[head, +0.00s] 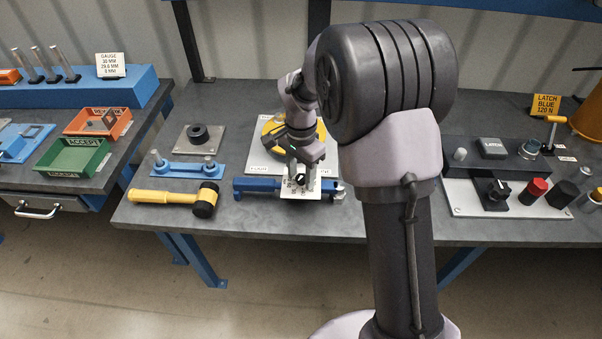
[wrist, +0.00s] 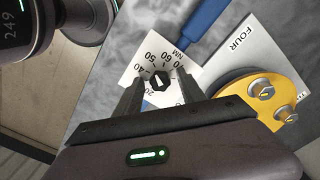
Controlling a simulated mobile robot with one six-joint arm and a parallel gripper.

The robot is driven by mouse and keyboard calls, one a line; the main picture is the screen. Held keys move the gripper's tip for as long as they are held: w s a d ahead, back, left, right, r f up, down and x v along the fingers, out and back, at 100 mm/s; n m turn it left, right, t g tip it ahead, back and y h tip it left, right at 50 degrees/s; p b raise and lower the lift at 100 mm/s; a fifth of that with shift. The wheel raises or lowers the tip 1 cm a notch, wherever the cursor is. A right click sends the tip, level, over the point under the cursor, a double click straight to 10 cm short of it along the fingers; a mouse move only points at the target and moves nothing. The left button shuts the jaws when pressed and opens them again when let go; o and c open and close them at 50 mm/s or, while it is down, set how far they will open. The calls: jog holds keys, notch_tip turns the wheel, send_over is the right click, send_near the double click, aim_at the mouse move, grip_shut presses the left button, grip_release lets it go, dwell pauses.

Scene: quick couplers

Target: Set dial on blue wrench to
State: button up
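The blue wrench (head: 258,185) lies flat on the middle table, with its blue handle (wrist: 207,22) running up and right in the wrist view. It carries a white dial plate (head: 300,194) with black numbers and a black knob (wrist: 158,79). The knob has a small white mark that seems to point up, near 50 to 60; it is too small to read exactly. My gripper (wrist: 158,77) is over the dial, fingers apart on either side of the knob with gaps showing. I cannot tell how far down the fingertips reach.
A yellow disc (wrist: 262,98) with bolts on a plate marked FOUR sits close beside the dial. A yellow hammer (head: 172,197) lies left of the wrench. A sign (head: 545,105) reads LATCH BLUE 120 N. A panel with knobs (head: 470,206) stands to the right.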

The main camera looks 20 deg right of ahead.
aim_at(301, 177)
notch_tip(301, 177, up, 17)
jog(key=p, duration=0.6)
jog(key=shift+r, duration=0.2)
jog(key=s+a+n+t+y+b, duration=0.1)
jog(key=s+a+n+t+b, duration=0.1)
jog(key=s, duration=1)
jog(key=s+a+r+n+t+y+b, duration=0.1)
jog(key=s+n, duration=0.4)
jog(key=s, duration=0.8)
jog(key=a+t+b, duration=0.1)
jog(key=t+b, duration=0.1)
jog(key=shift+s+r+t, duration=0.25)
jog(key=shift+r+t, duration=0.05)
jog(key=shift+t, duration=0.1)
